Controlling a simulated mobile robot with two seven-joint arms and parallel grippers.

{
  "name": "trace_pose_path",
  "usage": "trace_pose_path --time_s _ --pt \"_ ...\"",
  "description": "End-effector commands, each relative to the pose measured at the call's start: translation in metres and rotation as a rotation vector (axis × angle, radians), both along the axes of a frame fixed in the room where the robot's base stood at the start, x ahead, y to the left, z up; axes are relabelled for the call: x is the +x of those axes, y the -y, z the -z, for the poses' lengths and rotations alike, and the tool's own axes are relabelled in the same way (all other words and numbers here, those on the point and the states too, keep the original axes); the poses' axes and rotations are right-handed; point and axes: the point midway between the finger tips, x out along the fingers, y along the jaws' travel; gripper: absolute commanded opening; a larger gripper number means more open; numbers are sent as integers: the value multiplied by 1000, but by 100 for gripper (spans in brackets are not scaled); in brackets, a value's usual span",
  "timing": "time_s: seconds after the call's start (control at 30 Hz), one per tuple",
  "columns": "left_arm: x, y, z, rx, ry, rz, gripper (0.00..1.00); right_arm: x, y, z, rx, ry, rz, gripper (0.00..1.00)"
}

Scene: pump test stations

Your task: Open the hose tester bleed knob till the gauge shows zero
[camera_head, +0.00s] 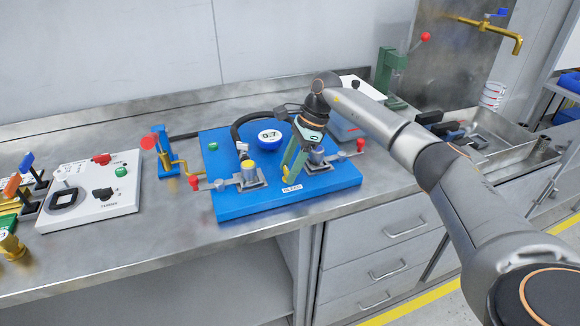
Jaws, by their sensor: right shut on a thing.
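The hose tester is a blue board (240,209) on the steel bench, with clamps and red-tipped levers at its left and right. Its round blue gauge (270,137) has a white display with small dark digits, perhaps 0.7, hard to read. A white label reading BLEED (292,189) sits at the board's front edge. My right gripper (289,174) points down just behind this label, shut on what looks like the bleed knob. The knob itself is mostly hidden by the fingers. My left gripper is not in view.
A black hose (240,130) curves behind the gauge. A white panel (90,188) with knobs stands at left. A green press (391,75) and a sink (515,140) lie at right.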

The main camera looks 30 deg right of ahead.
Motion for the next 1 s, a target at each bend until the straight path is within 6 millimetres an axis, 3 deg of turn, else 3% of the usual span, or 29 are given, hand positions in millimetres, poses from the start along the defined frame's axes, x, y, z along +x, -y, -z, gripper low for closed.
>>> trace_pose_path --time_s 0.73,0.77,1.0 --pt "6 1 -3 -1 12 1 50 1 0 -1 0 5 -85 2" --pt "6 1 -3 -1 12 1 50 1 0 -1 -1 5 -86 61" --pt "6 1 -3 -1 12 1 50 1 0 -1 -1 2 -84 88"
